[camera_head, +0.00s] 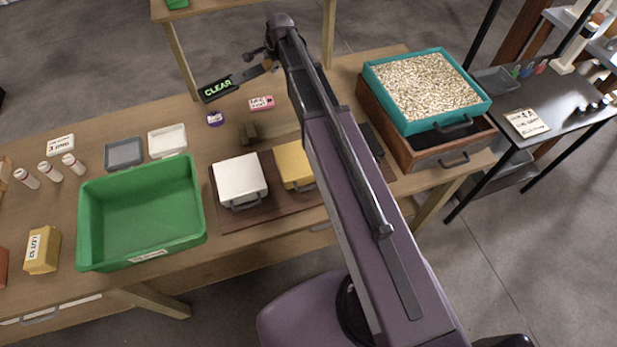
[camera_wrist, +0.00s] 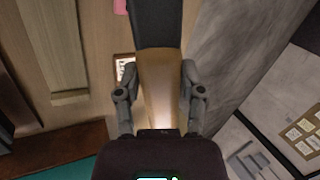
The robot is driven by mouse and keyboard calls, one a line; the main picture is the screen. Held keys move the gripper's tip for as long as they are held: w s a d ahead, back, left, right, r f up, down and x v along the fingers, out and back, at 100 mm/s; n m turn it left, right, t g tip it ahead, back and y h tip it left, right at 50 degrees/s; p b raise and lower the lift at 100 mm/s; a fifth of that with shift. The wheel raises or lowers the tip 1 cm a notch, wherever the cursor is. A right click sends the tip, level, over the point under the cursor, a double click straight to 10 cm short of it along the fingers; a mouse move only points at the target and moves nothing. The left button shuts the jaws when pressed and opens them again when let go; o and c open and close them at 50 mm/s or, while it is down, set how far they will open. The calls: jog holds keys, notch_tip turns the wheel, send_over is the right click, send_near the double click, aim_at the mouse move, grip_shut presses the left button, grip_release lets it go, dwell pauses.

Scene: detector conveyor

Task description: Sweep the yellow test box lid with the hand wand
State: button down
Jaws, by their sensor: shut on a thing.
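The hand wand (camera_head: 218,89) is a dark paddle with a green lit "CLEAR" display. My gripper (camera_head: 268,62) is shut on it and holds it near the table's far edge. In the wrist view my gripper (camera_wrist: 158,95) has its fingers on both sides of the wand's tan handle (camera_wrist: 158,70), with the dark paddle beyond. The yellow test box (camera_head: 293,163) sits on the brown mat (camera_head: 232,221), to the right of a white box (camera_head: 240,178). My arm hides part of its right side. The wand is apart from the yellow box, farther back and to the left.
A green bin (camera_head: 141,212) stands at the left, with a yellow block (camera_head: 43,250) beside it. Small grey (camera_head: 123,153) and white (camera_head: 168,140) trays lie behind. A teal tray of pellets (camera_head: 483,104) sits on a wooden drawer box (camera_head: 400,140) at right. A pink item (camera_head: 261,103) lies near the wand.

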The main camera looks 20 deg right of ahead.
jog(key=shift+f+b, duration=0.95)
jog(key=shift+s, duration=0.1)
